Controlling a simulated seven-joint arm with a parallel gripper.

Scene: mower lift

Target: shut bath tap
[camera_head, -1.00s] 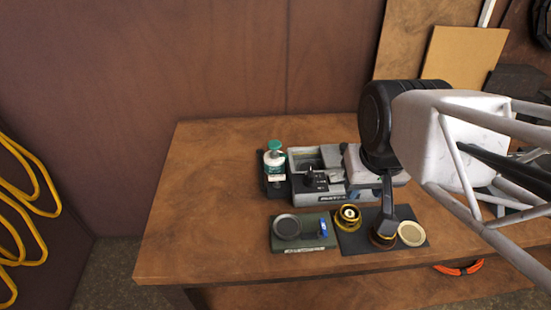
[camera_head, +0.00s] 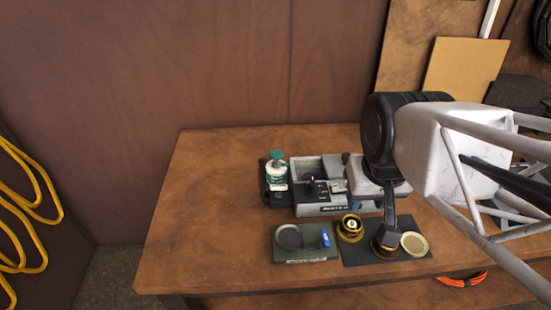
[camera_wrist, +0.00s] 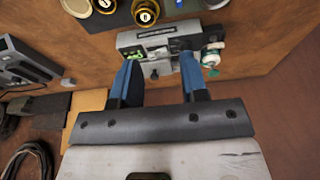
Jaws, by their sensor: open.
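A grey bench unit (camera_head: 318,210) with an open rectangular bath (camera_head: 307,170) stands on the wooden table. A small dark fitting (camera_head: 311,183) sits at the bath's front edge; I cannot tell for sure that it is the tap or how it is turned. In the wrist view the unit (camera_wrist: 133,40) lies beyond my fingertips, with a small grey knob (camera_wrist: 155,71) on its near side. My gripper (camera_wrist: 160,70) is open, its two blue fingers wide apart with nothing held between them. In the head view my wrist hides most of the fingers and the unit's right part.
A green-capped bottle (camera_head: 277,172) stands left of the unit. In front lie a green tray (camera_head: 310,254) with a round dish and a blue item, and a dark mat (camera_head: 358,257) with amber jars (camera_head: 350,228) and a pale lid (camera_head: 414,244). The table's left side is clear.

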